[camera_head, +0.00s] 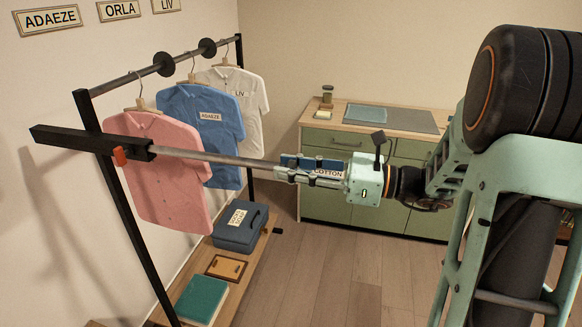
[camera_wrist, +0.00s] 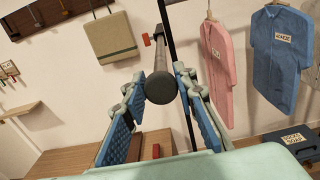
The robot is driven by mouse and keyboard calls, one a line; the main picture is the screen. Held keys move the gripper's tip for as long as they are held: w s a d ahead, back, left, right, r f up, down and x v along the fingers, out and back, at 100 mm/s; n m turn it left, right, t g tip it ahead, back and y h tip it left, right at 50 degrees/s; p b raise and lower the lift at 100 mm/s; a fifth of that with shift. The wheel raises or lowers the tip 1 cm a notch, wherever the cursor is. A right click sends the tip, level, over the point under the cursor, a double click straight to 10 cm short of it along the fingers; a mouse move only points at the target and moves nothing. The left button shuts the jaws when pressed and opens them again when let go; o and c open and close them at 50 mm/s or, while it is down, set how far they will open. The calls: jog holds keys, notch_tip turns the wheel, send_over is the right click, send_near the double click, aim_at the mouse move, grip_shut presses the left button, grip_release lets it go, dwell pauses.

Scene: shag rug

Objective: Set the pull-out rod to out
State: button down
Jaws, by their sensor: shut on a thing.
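The pull-out rod (camera_head: 215,158) is a grey bar. It sticks out to the right from a black sleeve (camera_head: 90,143) on the clothes rack, with a red tab (camera_head: 120,156) by the sleeve's mouth. My gripper (camera_head: 285,168) is shut on the rod's free right end. In the wrist view, the rod (camera_wrist: 159,60) runs away from me, its dark round end lying between the blue-padded fingers of my gripper (camera_wrist: 158,80). A good length of rod shows between sleeve and fingers. The exact finger contact is hard to see.
Pink (camera_head: 158,170), blue (camera_head: 203,135) and white (camera_head: 235,100) shirts hang behind the rod. Below are a dark case (camera_head: 240,235) and a teal book (camera_head: 203,300) on a wooden shelf. A green cabinet (camera_head: 415,152) stands behind my gripper. The floor in front is clear.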

jog(key=c, duration=1.6)
grip_release()
jog(key=v, duration=1.2)
